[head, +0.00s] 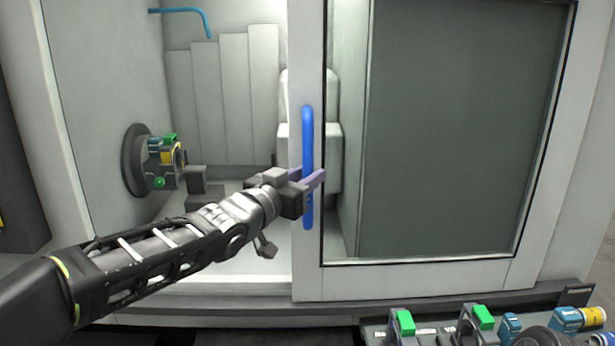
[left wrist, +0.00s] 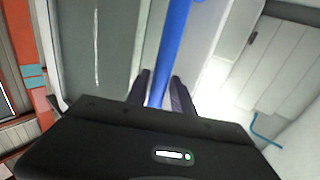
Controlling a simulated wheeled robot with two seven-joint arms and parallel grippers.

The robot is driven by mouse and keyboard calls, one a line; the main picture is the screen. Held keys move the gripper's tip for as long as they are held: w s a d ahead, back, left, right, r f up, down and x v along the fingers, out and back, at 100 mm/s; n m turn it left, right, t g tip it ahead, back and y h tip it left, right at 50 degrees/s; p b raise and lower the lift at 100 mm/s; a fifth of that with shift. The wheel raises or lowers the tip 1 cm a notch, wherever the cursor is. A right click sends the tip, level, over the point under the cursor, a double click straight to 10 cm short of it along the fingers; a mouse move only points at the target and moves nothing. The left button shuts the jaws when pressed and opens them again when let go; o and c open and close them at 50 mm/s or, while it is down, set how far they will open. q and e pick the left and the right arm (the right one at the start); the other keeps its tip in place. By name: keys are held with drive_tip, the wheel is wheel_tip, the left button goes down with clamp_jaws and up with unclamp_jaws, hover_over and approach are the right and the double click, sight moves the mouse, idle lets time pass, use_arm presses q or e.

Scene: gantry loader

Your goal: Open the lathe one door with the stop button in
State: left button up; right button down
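The lathe door (head: 412,278) is a pale framed panel with a dark window. It stands slid to the right, with an opening to its left into the lathe. Its upright blue handle (head: 307,130) is on the door's left edge and also shows in the left wrist view (left wrist: 174,40). My left gripper (head: 312,182) is at the lower half of the handle. Its fingers (left wrist: 162,88) lie close on both sides of the handle and look shut on it. My right gripper is out of view. I cannot make out a stop button.
Inside the opening, a chuck (head: 137,160) with green, blue and yellow parts sits on the left wall. A bent blue pipe (head: 190,11) is above. A tray of green-topped fixtures and parts (head: 450,330) stands in front at the lower right.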

use_arm(q)
drive_tip(key=shift+a, duration=0.1)
drive_tip(key=v, duration=0.7)
drive_tip(key=shift+s, duration=0.35)
drive_tip(key=shift+a, duration=0.15)
drive_tip(key=s+f+n+g+y, duration=0.2)
drive_tip(key=s+f+g, duration=0.1)
drive_tip(key=f, duration=1.6)
drive_tip(key=s+f+n+g+y, duration=0.2)
drive_tip(key=s+f+n+g, duration=0.15)
drive_tip(key=f, duration=1.65)
drive_tip(key=s+f+n+g+p, duration=0.1)
drive_tip(key=s+f+g, duration=0.7)
drive_tip(key=s+f, duration=1.5)
drive_tip(key=s+n, duration=0.1)
drive_tip(key=s, duration=0.2)
drive_tip(key=shift+s+d+f+g+y, duration=0.2)
drive_tip(key=shift+f+g+y, duration=0.1)
drive_tip(key=shift+g, duration=0.05)
